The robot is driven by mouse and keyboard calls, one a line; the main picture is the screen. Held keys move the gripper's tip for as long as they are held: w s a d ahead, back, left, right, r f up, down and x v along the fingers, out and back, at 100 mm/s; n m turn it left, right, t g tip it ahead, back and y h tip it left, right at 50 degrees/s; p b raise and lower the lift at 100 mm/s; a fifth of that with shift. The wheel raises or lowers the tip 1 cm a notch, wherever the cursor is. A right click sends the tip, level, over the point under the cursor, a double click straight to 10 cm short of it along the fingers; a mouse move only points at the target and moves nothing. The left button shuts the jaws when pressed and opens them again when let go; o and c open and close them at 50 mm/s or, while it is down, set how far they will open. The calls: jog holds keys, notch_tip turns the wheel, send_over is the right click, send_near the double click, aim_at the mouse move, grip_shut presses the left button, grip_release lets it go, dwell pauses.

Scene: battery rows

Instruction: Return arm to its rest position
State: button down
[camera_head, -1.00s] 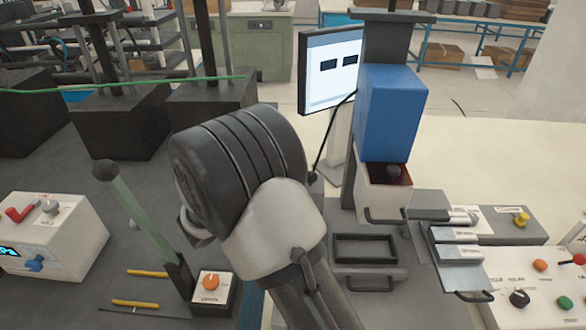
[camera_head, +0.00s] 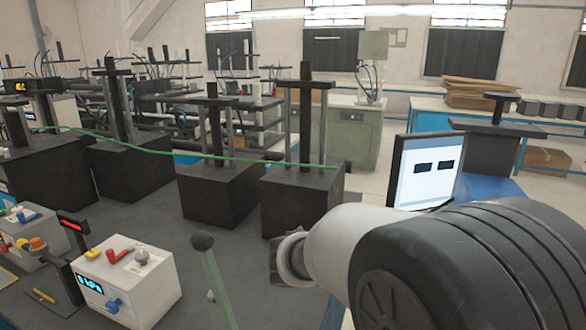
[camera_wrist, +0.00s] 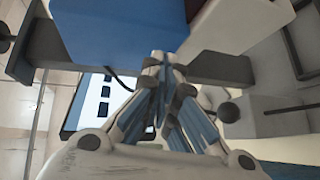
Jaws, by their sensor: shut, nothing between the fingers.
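My gripper (camera_wrist: 163,62) shows in the wrist view with its fingers closed together and nothing between them. It points toward the press with the blue block (camera_wrist: 120,25), which fills the top of that view. In the head view my arm's large dark joint and pale link cover the lower right.
A monitor (camera_head: 422,172) stands behind my arm, close to the dark press column (camera_head: 497,150). A white control box (camera_head: 128,282) is at lower left. Black blocks with posts (camera_head: 222,188) line the back of the bench.

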jog(key=s+f+m+g+y, duration=0.15)
jog(key=s+y, duration=0.25)
jog(key=s, duration=0.5)
jog(key=s+f+m+g+y, duration=0.1)
jog(key=s+f+g+y, duration=0.2)
jog(key=s, duration=0.5)
jog(key=s+a+f+t+y, duration=0.2)
jog(key=s+a+t+y, duration=0.3)
jog(key=a, duration=0.6)
jog(key=s+y, duration=0.2)
jog(key=y, duration=0.1)
jog(key=shift+s, duration=0.15)
jog(key=shift+f+m, duration=0.1)
jog(key=shift+m, duration=0.15)
